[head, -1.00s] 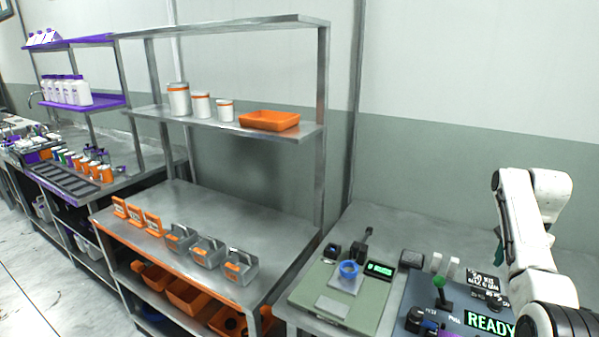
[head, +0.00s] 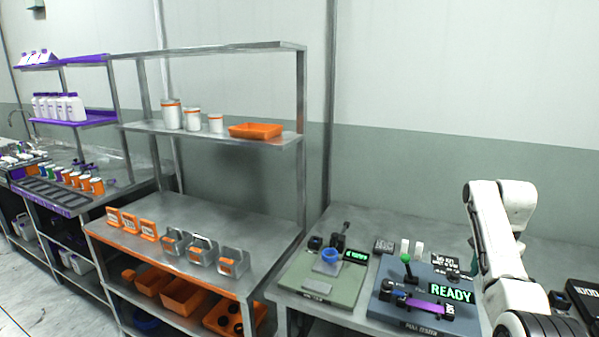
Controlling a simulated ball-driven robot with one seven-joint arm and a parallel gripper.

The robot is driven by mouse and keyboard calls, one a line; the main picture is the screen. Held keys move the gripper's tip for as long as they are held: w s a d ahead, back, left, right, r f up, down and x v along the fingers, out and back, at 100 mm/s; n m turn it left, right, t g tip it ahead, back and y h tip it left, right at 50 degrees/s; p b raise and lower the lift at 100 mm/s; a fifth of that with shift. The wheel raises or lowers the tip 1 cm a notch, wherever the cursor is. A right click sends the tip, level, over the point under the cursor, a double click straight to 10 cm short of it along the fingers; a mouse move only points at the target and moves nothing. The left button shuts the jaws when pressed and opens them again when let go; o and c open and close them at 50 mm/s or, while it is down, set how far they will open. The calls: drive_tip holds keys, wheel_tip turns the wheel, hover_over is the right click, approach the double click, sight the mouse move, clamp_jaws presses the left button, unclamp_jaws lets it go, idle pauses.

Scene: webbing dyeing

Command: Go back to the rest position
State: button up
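My white arm (head: 497,250) stands folded at the right of the head view, over the right end of the bench. My gripper cannot be made out; the end of the arm is hidden or outside the picture. No object can be seen in its hold.
A dark blue device with a READY display (head: 450,293) and a green scale-like station (head: 318,283) with a blue ring (head: 331,256) stand on the right bench, close to my arm. A steel shelf bench (head: 180,205) holds orange and grey holders. Floor shows at the lower left.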

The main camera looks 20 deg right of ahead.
drive_tip(key=a+f+n, duration=0.1)
drive_tip(key=a+f, duration=0.2)
drive_tip(key=a, duration=0.1)
drive_tip(key=w+a+f+n, duration=0.1)
drive_tip(key=a+f+n, duration=0.1)
drive_tip(key=a+f, duration=0.1)
drive_tip(key=w+a+f+n+t, duration=0.1)
drive_tip(key=a+f, duration=0.2)
drive_tip(key=a, duration=0.2)
drive_tip(key=shift+w+a+f+h, duration=0.1)
drive_tip(key=shift+a+f+h, duration=0.25)
drive_tip(key=shift+f+h, duration=0.05)
drive_tip(key=s+a+f+n+t, duration=0.1)
drive_tip(key=s+a+f+n, duration=0.15)
drive_tip(key=a, duration=0.45)
drive_tip(key=s+a+f+n+t, duration=0.1)
drive_tip(key=a+f+n, duration=0.2)
drive_tip(key=a, duration=0.3)
drive_tip(key=s+a+r+n+t, duration=0.2)
drive_tip(key=s+a+n, duration=0.6)
drive_tip(key=s+a, duration=0.7)
drive_tip(key=s+f+g, duration=0.4)
drive_tip(key=s+f, duration=0.2)
drive_tip(key=s, duration=0.3)
drive_tip(key=shift+s+d+m+y, duration=0.2)
drive_tip(key=shift+d+m+y, duration=0.1)
drive_tip(key=shift+m, duration=0.15)
drive_tip(key=shift+f, duration=0.1)
